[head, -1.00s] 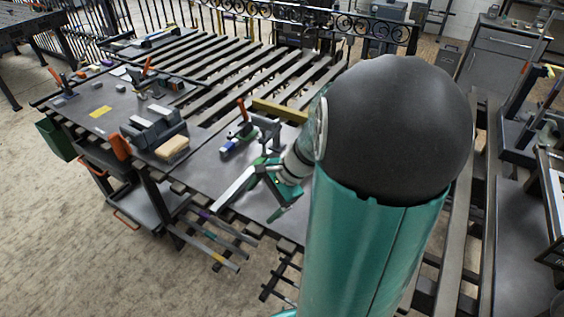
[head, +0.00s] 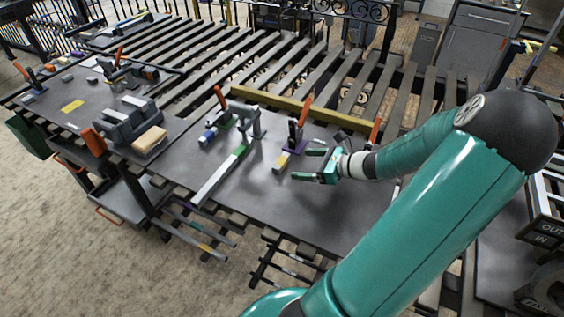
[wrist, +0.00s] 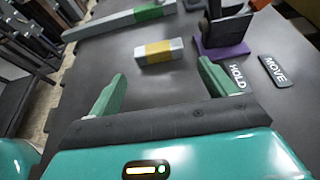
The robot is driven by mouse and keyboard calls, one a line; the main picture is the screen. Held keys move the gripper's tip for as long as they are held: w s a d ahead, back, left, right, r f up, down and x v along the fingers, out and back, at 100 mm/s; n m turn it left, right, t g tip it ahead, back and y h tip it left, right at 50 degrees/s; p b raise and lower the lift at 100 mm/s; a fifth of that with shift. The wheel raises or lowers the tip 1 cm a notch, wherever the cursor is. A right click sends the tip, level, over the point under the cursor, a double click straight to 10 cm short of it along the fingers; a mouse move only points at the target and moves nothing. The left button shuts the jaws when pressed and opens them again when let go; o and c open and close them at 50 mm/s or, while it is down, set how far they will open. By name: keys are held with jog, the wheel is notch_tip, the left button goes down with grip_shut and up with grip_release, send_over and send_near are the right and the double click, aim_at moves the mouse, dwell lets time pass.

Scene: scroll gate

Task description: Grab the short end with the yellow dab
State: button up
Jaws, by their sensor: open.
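The short end (head: 279,164) is a small light grey bar with a yellow band, lying on the dark bench top beside a purple clamp base. In the wrist view the short end (wrist: 147,56) lies just beyond my fingertips, crosswise between their lines. My gripper (head: 309,164) is open and empty, with its green fingers pointing left toward the short end. The wrist view shows my gripper (wrist: 162,72) with both fingers apart and bare bench between them. The fingers do not appear to touch the bar.
A purple-based clamp (head: 295,139) with an orange handle stands right behind the short end. A long grey bar (head: 217,176) with a green band lies to the left. HOLD (wrist: 237,77) and MOVE (wrist: 275,71) labels sit at right. The bench front is clear.

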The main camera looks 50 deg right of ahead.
aim_at(285, 162)
jog(key=x, duration=0.7)
jog(key=shift+w+a+r, duration=0.2)
jog(key=shift+r, duration=0.1)
jog(key=c, duration=1)
